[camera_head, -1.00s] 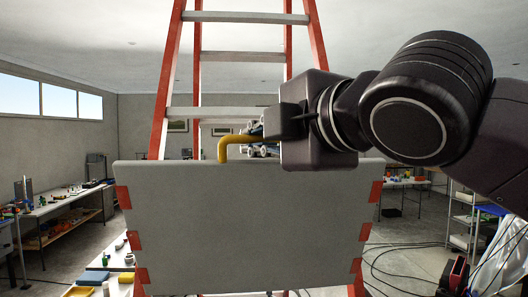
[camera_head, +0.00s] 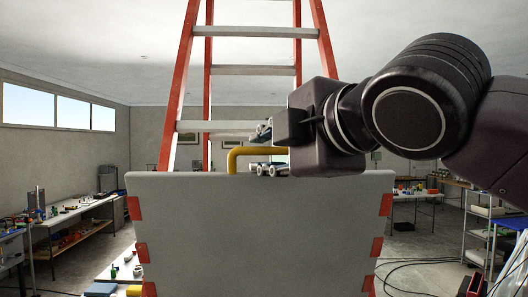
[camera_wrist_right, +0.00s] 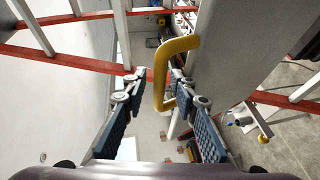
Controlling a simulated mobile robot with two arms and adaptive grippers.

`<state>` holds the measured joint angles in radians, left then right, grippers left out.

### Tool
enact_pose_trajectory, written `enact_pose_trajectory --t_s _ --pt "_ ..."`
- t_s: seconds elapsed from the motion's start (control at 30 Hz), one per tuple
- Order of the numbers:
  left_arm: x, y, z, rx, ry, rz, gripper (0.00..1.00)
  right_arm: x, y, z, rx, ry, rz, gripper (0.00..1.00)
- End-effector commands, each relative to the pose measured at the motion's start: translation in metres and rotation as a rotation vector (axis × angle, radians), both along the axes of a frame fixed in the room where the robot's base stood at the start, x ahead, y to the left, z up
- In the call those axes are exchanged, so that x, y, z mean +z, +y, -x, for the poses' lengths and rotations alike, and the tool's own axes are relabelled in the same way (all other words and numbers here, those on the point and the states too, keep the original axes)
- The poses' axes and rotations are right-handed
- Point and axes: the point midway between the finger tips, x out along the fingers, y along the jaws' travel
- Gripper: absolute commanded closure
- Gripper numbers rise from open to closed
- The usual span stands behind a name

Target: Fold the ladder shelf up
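The ladder shelf is a broad grey panel (camera_head: 262,225) facing me in the head view, with red brackets along both sides. A yellow bent handle (camera_head: 237,152) rises at its top edge, in front of a red-and-white stepladder (camera_head: 260,70). My right gripper (camera_head: 262,150) is at the handle, its fingers partly hidden by its body. In the right wrist view its two blue-padded fingers (camera_wrist_right: 157,115) are apart, with the yellow handle (camera_wrist_right: 160,75) between them and a gap on each side. I cannot tell any contact. My left gripper is in neither view.
Cluttered workbenches (camera_head: 75,225) stand at the left and another table (camera_head: 415,197) at the right. A wire rack (camera_head: 485,220) is at the far right. Dark cables (camera_head: 410,265) lie on the floor right of the shelf.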

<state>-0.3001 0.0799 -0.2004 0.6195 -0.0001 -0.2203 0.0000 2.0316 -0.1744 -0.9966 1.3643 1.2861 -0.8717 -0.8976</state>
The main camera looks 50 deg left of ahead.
Motion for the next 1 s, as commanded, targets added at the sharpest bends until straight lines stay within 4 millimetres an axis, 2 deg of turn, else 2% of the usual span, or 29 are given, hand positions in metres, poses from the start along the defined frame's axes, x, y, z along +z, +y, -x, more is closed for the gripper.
enact_pose_trajectory --t_s 0.17,0.27,0.37,0.7,0.83,1.0 --pt "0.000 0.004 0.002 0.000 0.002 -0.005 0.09 -0.001 -0.001 0.000 0.000 0.000 0.002 0.73" --pt "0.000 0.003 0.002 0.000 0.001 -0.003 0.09 0.001 -0.008 0.002 0.000 0.000 0.001 0.73" --pt "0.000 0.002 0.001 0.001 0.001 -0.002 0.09 0.005 -0.022 0.006 0.000 -0.001 -0.001 0.73" --pt "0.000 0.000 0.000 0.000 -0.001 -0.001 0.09 0.017 -0.088 0.027 -0.001 -0.001 -0.001 0.73" --pt "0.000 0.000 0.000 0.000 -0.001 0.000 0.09 0.020 -0.104 0.032 0.000 0.000 0.000 0.73" --pt "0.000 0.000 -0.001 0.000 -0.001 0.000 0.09 0.022 -0.112 0.035 0.000 0.000 0.001 0.73"
